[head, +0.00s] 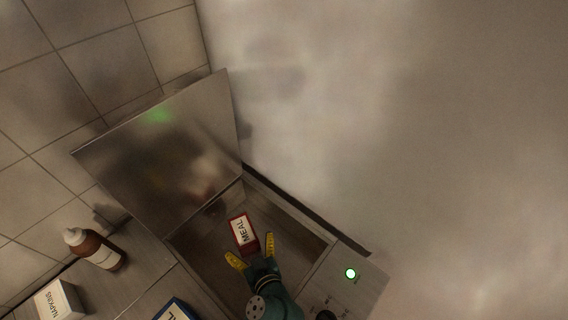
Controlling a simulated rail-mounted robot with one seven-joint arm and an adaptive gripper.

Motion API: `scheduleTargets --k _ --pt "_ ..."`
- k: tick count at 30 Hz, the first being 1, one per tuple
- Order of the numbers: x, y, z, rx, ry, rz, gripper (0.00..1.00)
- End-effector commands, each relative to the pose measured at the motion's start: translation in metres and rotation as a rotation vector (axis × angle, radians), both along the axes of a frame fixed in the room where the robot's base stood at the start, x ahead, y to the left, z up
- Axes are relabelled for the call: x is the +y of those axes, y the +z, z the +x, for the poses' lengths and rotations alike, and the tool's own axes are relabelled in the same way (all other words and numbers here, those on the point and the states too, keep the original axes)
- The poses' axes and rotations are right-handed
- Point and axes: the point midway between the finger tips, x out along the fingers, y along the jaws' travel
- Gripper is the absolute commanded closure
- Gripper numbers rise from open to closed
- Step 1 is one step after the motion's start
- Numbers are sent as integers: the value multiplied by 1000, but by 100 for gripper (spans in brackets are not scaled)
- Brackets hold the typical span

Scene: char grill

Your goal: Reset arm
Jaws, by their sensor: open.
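My gripper (252,252) is at the lower middle of the head view, with its two yellow fingers spread apart. The fingers are open and hold nothing that I can see. A red box with a white label reading MEAL (241,229) lies just beyond the fingertips, inside the recessed compartment (303,237). The near end of the box reaches toward the space between the fingers; I cannot tell whether they touch it. My wrist covers the near part of the compartment.
A metal lid (150,150) stands raised behind the compartment. A brown bottle (100,250), a napkins box (60,302) and a blue-edged box (176,310) stand on the left counter (142,258).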

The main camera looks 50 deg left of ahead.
Motion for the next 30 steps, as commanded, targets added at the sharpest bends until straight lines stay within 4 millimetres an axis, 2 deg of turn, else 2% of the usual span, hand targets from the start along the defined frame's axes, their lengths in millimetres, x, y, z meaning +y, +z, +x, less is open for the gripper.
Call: scheduleTargets --k 7,10,11,14,15,20,24,29,30 --pt "0 0 0 0 0 0 0" --pt "-7 38 16 -17 -31 8 0" --pt "-9 55 24 -28 -44 13 0" --pt "-22 125 62 -90 -101 36 0" --pt "-29 153 78 -127 -124 41 0" --pt "-66 264 134 -299 -230 21 0" --pt "-109 366 173 -432 -353 -3 0" --pt "-166 482 200 -552 -527 -18 0" --pt "-181 512 204 -580 -575 -17 0"
